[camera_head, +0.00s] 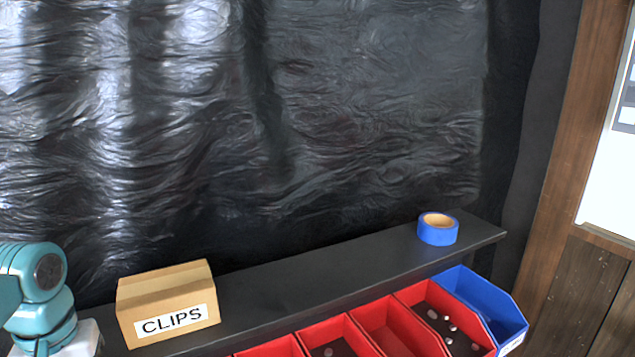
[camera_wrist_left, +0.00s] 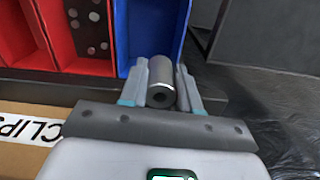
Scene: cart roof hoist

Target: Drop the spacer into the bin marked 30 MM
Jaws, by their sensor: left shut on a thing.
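In the left wrist view my left gripper (camera_wrist_left: 160,92) is shut on the spacer (camera_wrist_left: 161,78), a dark grey cylinder with a hole in its end. The spacer sits between the two fingers, with its holed end towards the camera. A blue bin (camera_wrist_left: 124,40) lies just beyond the spacer in that view; I cannot tell whether the spacer is over it. In the head view a row of red bins (camera_head: 372,311) ends at a blue bin (camera_head: 466,274), whose label is too oblique to read. No 30 MM mark is legible. My right gripper is not in view.
A dark shelf (camera_head: 300,292) runs behind the bins, carrying a cardboard box labelled CLIPS (camera_head: 168,292) and a roll of blue tape (camera_head: 438,233). Black plastic sheeting (camera_head: 370,110) hangs behind. Two bins in the head view hold small round pieces.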

